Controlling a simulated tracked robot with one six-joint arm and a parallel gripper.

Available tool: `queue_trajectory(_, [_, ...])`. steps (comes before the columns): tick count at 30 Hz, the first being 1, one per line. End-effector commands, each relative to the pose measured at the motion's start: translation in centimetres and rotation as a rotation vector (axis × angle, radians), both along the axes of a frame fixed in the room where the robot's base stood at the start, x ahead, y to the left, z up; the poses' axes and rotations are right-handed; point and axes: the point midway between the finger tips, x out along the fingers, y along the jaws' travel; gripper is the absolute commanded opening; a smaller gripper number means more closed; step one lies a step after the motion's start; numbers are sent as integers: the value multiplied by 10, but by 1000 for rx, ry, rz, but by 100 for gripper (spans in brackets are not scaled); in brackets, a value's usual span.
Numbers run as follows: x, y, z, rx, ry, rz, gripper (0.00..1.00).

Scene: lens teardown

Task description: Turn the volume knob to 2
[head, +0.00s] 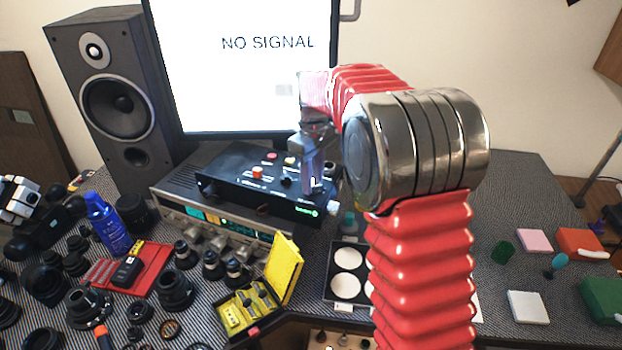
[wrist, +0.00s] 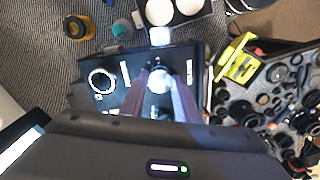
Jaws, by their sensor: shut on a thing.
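A black box (head: 235,190) with small knobs, a red button and a green light sits on top of a silver receiver. My gripper (head: 312,190) reaches down to the right part of the box. In the wrist view, the fingers of my gripper (wrist: 160,84) are shut on a pale round knob (wrist: 160,77) on the black box (wrist: 124,70). I take this for the volume knob; its label and scale are too small to read. The fingers hide the knob in the head view and partly cover it in the wrist view.
A monitor (head: 245,60) stands behind the box and a speaker (head: 115,90) at the left. The silver receiver (head: 170,204) lies under the box. An open yellow case (head: 285,265) and several lens parts crowd the front left. A pink block (head: 535,240) lies at the right.

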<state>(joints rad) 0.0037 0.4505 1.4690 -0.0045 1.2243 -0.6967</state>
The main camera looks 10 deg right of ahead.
Motion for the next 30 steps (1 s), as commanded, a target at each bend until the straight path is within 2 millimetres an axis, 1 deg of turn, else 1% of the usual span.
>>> queue_trajectory(1, [2,2,1,3,-5,4,7])
queue_trajectory(7, [2,-2,1,4,-6,-10,7])
queue_trajectory(14, [2,-4,1,3,-8,-87,7])
queue_trajectory(20, [2,-5,2,2,-10,-215,7])
queue_trajectory(30, [2,-5,2,2,-11,-522,7])
